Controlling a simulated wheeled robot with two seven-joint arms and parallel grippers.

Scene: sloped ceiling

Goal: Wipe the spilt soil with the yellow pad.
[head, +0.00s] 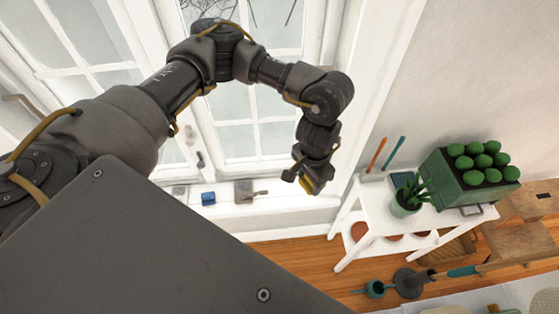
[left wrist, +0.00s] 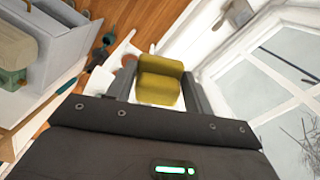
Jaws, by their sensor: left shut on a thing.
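My left gripper (head: 302,181) hangs in the air in front of the window, left of the white table. It is shut on the yellow pad (head: 307,186), which shows only as a small strip in the head view. In the left wrist view, the yellow pad (left wrist: 159,88) sits between the two fingers (left wrist: 159,92). I cannot make out spilt soil for certain in either view. My right gripper is not in view.
The white table (head: 370,193) holds a green potted plant (head: 407,204) and a green planter (head: 480,192) with round green plants. A small blue box (head: 208,198) and a grey item with a handle (head: 245,191) lie on the windowsill. A watering can (head: 408,284) stands below.

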